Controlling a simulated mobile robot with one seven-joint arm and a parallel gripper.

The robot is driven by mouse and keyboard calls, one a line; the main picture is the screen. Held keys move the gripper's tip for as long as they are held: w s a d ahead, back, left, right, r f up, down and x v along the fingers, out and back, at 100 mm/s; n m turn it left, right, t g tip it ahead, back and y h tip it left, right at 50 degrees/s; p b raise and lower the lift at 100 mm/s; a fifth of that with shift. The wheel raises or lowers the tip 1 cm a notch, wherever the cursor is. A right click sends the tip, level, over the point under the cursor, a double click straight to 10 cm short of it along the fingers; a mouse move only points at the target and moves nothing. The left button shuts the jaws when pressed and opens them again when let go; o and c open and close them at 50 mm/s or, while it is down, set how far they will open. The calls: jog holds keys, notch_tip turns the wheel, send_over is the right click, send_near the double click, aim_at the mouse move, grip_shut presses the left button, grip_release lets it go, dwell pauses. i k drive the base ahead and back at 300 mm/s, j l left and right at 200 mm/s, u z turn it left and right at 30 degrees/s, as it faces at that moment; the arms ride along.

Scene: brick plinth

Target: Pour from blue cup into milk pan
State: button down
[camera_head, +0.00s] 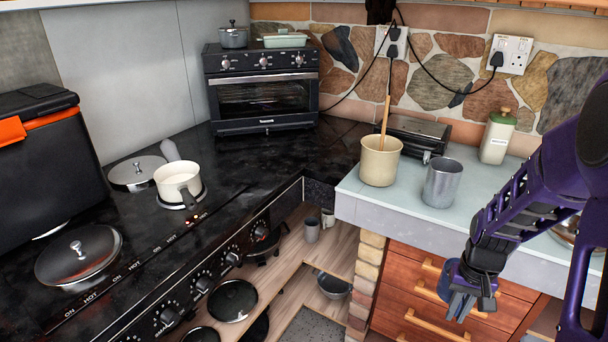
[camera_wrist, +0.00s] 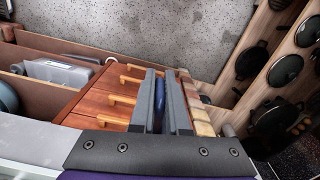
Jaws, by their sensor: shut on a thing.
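The cream milk pan (camera_head: 177,184) stands upright on the black stove top at the left of the head view. My gripper (camera_head: 462,303) is in front of the wooden drawers at the lower right, below the counter top and far from the pan. It is shut on the blue cup (camera_head: 445,276), which is largely hidden behind the fingers. In the wrist view, a narrow strip of the blue cup (camera_wrist: 160,97) shows between the two grey fingers (camera_wrist: 163,100). The cup's contents cannot be seen.
A beige pot (camera_head: 380,165) with a wooden stick and a grey metal cup (camera_head: 441,183) stand near the counter's edge. A lidded jar (camera_head: 497,137) stands behind. A toaster oven (camera_head: 262,90) is at the back. Lids (camera_head: 79,255) lie on the stove. Shelves below hold several pans.

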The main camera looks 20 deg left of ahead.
aim_at(177, 180)
jog(key=u, duration=1.85)
jog(key=l+u, duration=0.1)
jog(key=u, duration=0.2)
jog(key=l+u, duration=0.15)
jog(key=u, duration=0.15)
jog(key=l, duration=0.6)
jog(key=i+l, duration=0.15)
jog(key=l, duration=0.4)
